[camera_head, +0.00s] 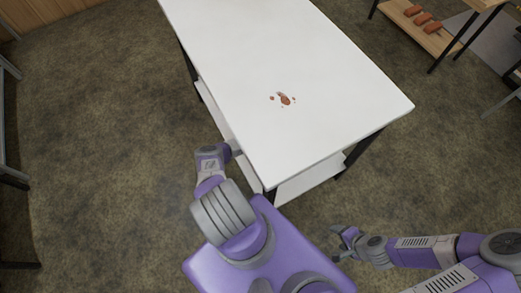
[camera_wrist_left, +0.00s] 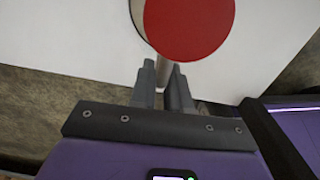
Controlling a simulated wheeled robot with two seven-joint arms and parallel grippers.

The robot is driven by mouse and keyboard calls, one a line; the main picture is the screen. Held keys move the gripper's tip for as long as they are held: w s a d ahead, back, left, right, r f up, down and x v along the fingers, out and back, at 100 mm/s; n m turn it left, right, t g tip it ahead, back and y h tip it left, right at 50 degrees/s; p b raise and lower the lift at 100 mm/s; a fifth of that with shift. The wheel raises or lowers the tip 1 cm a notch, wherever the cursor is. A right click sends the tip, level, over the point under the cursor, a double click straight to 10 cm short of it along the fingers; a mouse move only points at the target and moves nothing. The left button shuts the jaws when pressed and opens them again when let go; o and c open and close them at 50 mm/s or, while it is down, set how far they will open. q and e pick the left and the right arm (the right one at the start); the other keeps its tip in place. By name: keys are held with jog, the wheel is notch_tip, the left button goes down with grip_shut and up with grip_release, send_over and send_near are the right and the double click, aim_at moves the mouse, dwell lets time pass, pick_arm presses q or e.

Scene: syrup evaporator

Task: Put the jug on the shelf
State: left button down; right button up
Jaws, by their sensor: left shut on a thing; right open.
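The jug (camera_wrist_left: 188,25) shows in the left wrist view as a round red top with a pale body edge beside it. My left gripper (camera_wrist_left: 164,78) is shut on a narrow pale part just below the red top, which looks like its handle. Behind the jug is a white surface (camera_wrist_left: 88,55), seemingly the lower shelf (camera_head: 310,178) of the white table. I cannot tell whether the jug touches it. In the head view my left arm reaches under the tabletop edge, which hides the left gripper and jug. My right gripper (camera_head: 345,243) is open and empty over the floor.
The white tabletop (camera_head: 240,45) has a reddish-brown spill (camera_head: 285,99) on it. A wooden rack (camera_head: 425,28) with several reddish-brown items stands at the top right. Dark frames stand at the left edge. The floor (camera_head: 100,130) left of the table is clear.

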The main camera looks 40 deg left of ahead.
pick_arm(q)
jog(key=shift+r, duration=0.1)
jog(key=c, duration=1.5)
grip_release()
jog(key=shift+f, duration=0.2)
jog(key=shift+c, duration=0.2)
jog(key=o, duration=0.4)
jog(key=shift+o, duration=0.2)
notch_tip(320, 180, up, 12)
jog(key=p, duration=0.9)
jog(key=shift+d+r, duration=0.15)
jog(key=shift+r, duration=0.05)
